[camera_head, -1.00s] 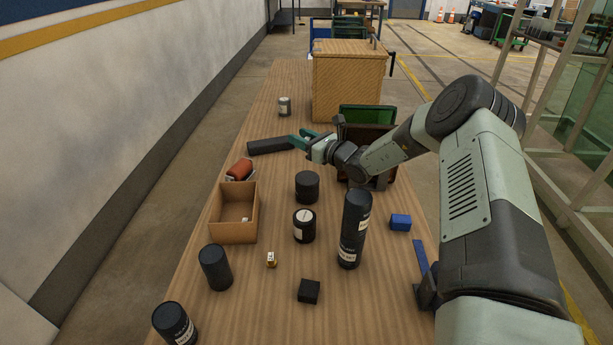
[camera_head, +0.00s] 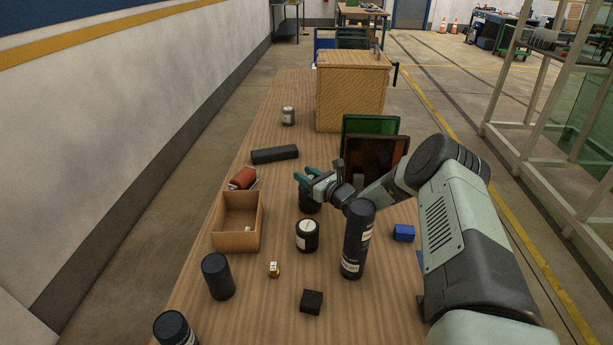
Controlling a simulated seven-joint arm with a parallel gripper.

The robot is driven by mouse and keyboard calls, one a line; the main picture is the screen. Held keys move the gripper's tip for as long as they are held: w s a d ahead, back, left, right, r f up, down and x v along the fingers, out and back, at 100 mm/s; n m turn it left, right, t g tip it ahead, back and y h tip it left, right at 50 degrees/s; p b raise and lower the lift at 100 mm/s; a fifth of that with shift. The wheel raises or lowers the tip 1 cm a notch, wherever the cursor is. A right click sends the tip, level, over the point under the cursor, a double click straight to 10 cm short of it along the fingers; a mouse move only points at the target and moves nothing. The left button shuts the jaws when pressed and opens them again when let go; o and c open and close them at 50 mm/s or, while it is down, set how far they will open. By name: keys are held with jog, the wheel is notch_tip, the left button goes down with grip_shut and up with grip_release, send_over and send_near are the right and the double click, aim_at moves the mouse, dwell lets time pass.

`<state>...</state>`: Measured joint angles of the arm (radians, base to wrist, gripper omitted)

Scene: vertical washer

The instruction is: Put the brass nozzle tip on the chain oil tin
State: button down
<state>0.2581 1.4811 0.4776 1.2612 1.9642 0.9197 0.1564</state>
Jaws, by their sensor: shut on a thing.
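My gripper (camera_head: 304,177) has teal fingers pointing left, above a black cylinder (camera_head: 310,203) that it partly hides. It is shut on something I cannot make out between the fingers. A small brass-coloured piece (camera_head: 274,270) with a white label stands on the table, apart from the gripper; I cannot tell if it is the nozzle tip. Dark tins stand around: a short one with a pale label (camera_head: 307,237), a tall one (camera_head: 356,240), one at left (camera_head: 218,277) and one at the front edge (camera_head: 176,330). No lettering is readable, so I cannot tell which is the chain oil tin.
An open cardboard box (camera_head: 262,225) is at left, with a red-orange object (camera_head: 243,178) behind it. A black bar (camera_head: 275,154), small tin (camera_head: 288,116), wooden crate (camera_head: 350,95) and green-brown bins (camera_head: 375,155) are farther back. Black (camera_head: 312,301) and blue (camera_head: 404,233) blocks lie nearer.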

jog(key=c, duration=0.7)
grip_release()
jog(key=shift+f, duration=0.1)
jog(key=v, duration=1.2)
